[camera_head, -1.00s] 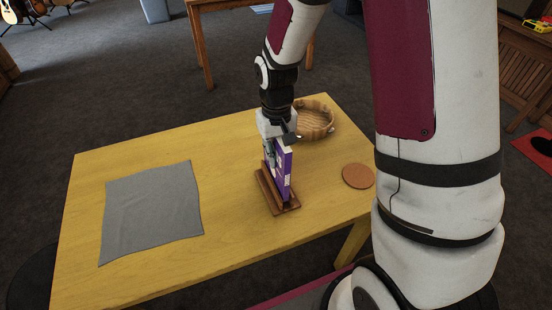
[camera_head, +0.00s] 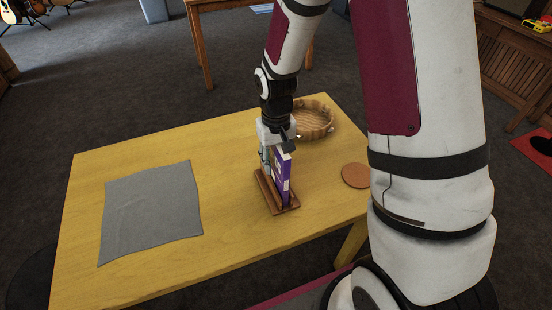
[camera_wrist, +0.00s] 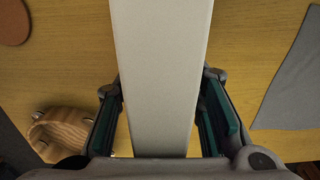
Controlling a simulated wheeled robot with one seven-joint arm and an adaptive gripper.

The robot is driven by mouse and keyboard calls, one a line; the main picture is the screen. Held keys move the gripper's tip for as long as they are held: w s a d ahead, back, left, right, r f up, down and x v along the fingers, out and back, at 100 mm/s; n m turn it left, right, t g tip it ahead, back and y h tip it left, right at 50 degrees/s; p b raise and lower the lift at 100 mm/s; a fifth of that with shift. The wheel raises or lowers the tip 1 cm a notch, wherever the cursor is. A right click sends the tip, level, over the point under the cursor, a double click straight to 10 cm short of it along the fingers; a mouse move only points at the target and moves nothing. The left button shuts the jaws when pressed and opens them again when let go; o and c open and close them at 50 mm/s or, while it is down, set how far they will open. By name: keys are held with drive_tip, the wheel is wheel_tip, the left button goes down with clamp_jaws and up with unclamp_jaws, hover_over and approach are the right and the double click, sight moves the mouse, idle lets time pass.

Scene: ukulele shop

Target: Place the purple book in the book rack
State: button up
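The purple book (camera_head: 282,180) stands upright in the small brown wooden book rack (camera_head: 266,194) on the yellow table. My gripper (camera_head: 276,150) is above the rack, with its fingers on either side of the book's top part. In the wrist view the book's pale edge (camera_wrist: 160,60) runs between the two green-padded fingers of my gripper (camera_wrist: 163,90). Narrow gaps show between the pads and the book, so the gripper looks open. The rack is hidden below the book in the wrist view.
A round wooden basket (camera_head: 315,120) is behind the rack to the right, close to my gripper. A brown round coaster (camera_head: 356,175) lies to the right. A grey cloth (camera_head: 150,212) lies on the left. The yellow table (camera_head: 225,240) is clear between cloth and rack.

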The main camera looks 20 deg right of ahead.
wheel_tip(320, 180, up, 12)
drive_tip(key=shift+r, duration=0.1)
drive_tip(key=s+r+t, duration=0.5)
drive_tip(key=s+r, duration=1)
drive_tip(key=s, duration=0.4)
drive_tip(key=shift+s+r, duration=0.2)
drive_tip(key=shift+s, duration=0.15)
drive_tip(key=shift+d, duration=0.2)
